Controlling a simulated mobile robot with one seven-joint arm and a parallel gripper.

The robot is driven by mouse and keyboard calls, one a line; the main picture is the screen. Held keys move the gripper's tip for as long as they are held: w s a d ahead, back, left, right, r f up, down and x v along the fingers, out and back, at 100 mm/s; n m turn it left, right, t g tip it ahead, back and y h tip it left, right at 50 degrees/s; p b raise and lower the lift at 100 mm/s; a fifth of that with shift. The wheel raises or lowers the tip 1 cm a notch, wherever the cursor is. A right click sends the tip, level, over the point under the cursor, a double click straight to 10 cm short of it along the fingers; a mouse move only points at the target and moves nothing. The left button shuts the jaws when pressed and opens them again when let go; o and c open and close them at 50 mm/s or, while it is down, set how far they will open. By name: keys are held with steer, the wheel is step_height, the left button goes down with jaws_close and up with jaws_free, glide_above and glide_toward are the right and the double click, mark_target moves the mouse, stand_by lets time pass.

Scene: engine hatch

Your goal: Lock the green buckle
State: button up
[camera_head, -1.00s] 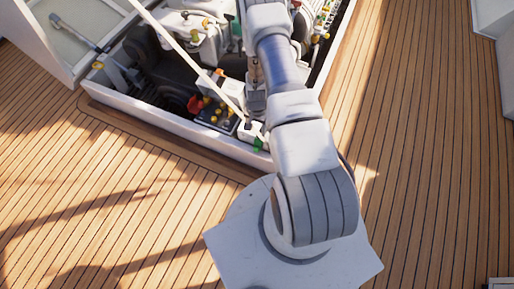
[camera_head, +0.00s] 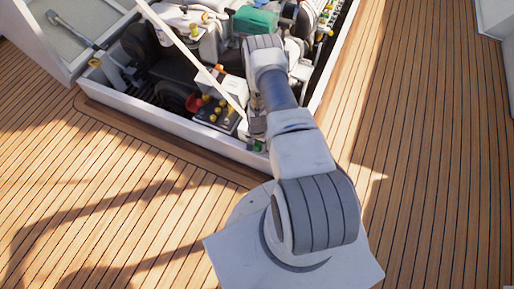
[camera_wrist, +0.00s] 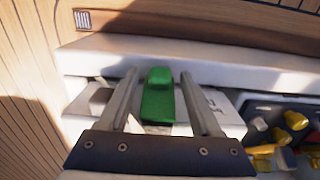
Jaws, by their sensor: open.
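The green buckle (camera_wrist: 158,98) shows in the wrist view, lying against the white inner wall at the hatch edge. In the head view a small bit of the green buckle (camera_head: 258,146) shows at the hatch's near corner, partly hidden by my arm. My gripper (camera_wrist: 158,78) is open, with one finger on each side of the buckle and gaps between them. I cannot tell how far above the buckle the fingertips are. In the head view my gripper is mostly hidden near the corner of the hatch.
The white hatch rim (camera_head: 190,128) frames the engine bay. A black panel with yellow and red knobs (camera_head: 214,110) sits left of my gripper; yellow and red parts also show at right in the wrist view. A pale strut (camera_head: 188,52) slants across the bay. Wooden deck (camera_head: 90,200) around is clear.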

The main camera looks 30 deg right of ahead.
jaws_close()
steer(key=shift+f, duration=0.1)
steer(key=shift+f+t+h, duration=0.3)
steer(key=shift+t+h, duration=0.4)
steer(key=shift+h, duration=0.3)
steer(key=shift+w+d+f+t+h, duration=0.1)
steer(key=shift+w+d+t+h, duration=0.2)
steer(key=shift+t+h, duration=0.4)
jaws_free()
steer(key=shift+d, duration=0.1)
